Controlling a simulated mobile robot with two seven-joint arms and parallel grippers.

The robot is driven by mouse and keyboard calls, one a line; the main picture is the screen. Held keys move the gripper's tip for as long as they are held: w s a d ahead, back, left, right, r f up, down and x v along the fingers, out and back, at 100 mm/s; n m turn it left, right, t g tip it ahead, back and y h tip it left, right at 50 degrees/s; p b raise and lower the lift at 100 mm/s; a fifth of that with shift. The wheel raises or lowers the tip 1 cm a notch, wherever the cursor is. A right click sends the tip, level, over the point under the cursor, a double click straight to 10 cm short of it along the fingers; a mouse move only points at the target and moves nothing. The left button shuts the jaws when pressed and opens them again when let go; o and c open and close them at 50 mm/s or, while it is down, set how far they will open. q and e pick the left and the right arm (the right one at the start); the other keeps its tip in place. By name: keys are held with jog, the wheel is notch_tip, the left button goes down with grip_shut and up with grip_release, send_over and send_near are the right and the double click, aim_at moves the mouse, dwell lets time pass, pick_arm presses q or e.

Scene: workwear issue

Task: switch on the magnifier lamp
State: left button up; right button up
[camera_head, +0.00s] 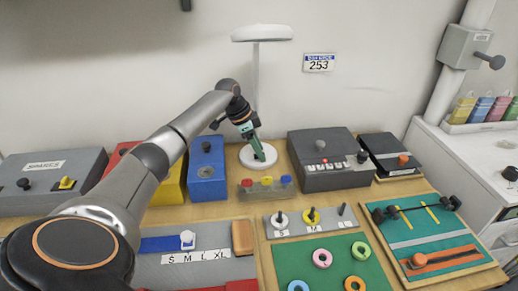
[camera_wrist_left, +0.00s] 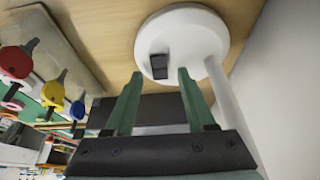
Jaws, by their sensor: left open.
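The magnifier lamp (camera_head: 262,33) stands at the back of the table against the wall, with a white oval head, a thin white post and a round white base (camera_head: 247,161). My left gripper (camera_head: 257,150) points down over the base, in front of the post, and partly hides it. In the left wrist view the base (camera_wrist_left: 195,28) carries a dark rocker switch (camera_wrist_left: 159,66). The fingertips of my left gripper (camera_wrist_left: 160,76) are apart with nothing between them, and the switch lies just beyond the gap. I cannot tell whether they touch it. My right gripper is not in view.
A block with coloured knobs (camera_head: 265,188) sits just in front of the lamp. A blue box (camera_head: 207,175) stands left of it and a grey box (camera_head: 318,147) close on its right. Peg and ring boards (camera_head: 310,220) fill the front.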

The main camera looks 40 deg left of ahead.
pick_arm(q)
jog(key=shift+c, duration=0.2)
grip_shut()
dwell(0.3)
jog(key=shift+r+p, duration=0.2)
jog(key=shift+p, duration=0.25)
jog(key=p, duration=0.2)
jog(key=g+y+p, duration=0.1)
jog(key=shift+w+d+r+g+p, duration=0.15)
jog(key=shift+w+d+g+p, duration=0.1)
jog(key=shift+d+g+p, duration=0.1)
jog(key=shift+w+f+g+y, duration=0.1)
jog(key=shift+f+g+y, duration=0.1)
jog(key=shift+g+y, duration=0.1)
jog(key=shift+f+g+y, duration=0.2)
jog(key=shift+g+y, duration=0.2)
jog(key=shift+g, duration=0.05)
